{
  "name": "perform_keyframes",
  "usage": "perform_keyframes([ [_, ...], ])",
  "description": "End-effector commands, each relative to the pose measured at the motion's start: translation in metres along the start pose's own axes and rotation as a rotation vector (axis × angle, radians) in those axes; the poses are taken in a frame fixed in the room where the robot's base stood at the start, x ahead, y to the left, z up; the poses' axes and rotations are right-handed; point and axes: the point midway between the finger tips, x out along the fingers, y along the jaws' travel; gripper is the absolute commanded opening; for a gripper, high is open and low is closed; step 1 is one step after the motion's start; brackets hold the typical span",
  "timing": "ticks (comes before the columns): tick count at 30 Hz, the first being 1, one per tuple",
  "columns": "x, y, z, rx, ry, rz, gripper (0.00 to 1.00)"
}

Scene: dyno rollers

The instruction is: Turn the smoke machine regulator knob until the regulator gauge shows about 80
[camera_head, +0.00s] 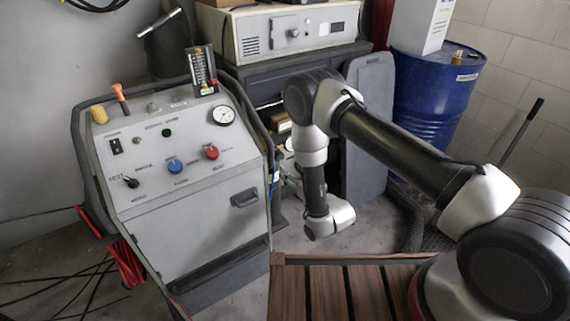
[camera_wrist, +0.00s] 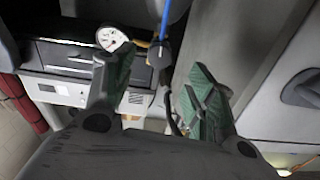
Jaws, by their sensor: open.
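In the wrist view a small white round gauge (camera_wrist: 111,39) with a dark needle shows near the left finger; its reading is too small to tell. Beside it is a grey round knob-like end (camera_wrist: 158,56) with a blue hose or rod running up the picture. My gripper (camera_wrist: 157,67) is open, its green-padded fingers either side of that knob in the picture. I cannot tell the depth between them, and no contact shows. In the head view my arm hangs right of the grey smoke machine (camera_head: 190,230), and my fingers are not visible.
The machine's panel has another gauge (camera_head: 223,115), a blue knob (camera_head: 174,167), a red knob (camera_head: 211,152) and a black knob (camera_head: 131,182). A dark cabinet (camera_head: 262,77) bears a beige appliance (camera_head: 296,33). A blue drum (camera_head: 430,95) stands right. A slatted wooden top (camera_head: 345,290) is in front.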

Motion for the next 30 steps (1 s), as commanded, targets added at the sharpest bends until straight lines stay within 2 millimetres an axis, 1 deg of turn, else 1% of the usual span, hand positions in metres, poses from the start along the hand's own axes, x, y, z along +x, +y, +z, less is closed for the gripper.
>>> perform_keyframes([
  [1,-0.011,0.0,0.001,0.0,-0.004,0.0,0.56],
  [3,-0.024,0.0,0.001,0.0,-0.003,0.0,0.56],
  [6,-0.038,0.0,0.001,0.0,-0.002,0.0,0.56],
  [9,-0.046,0.0,0.0,0.0,0.0,0.0,0.56],
  [13,-0.049,0.0,0.0,0.0,0.0,0.0,0.56],
  [25,-0.049,0.0,0.001,-0.002,-0.004,0.0,0.56],
  [26,-0.049,0.0,0.003,-0.004,-0.014,0.001,0.56],
  [28,-0.05,0.002,0.017,-0.007,-0.073,0.008,0.56],
  [29,-0.051,0.003,0.027,-0.009,-0.114,0.012,0.56],
  [30,-0.053,0.005,0.043,-0.013,-0.185,0.02,0.56],
])
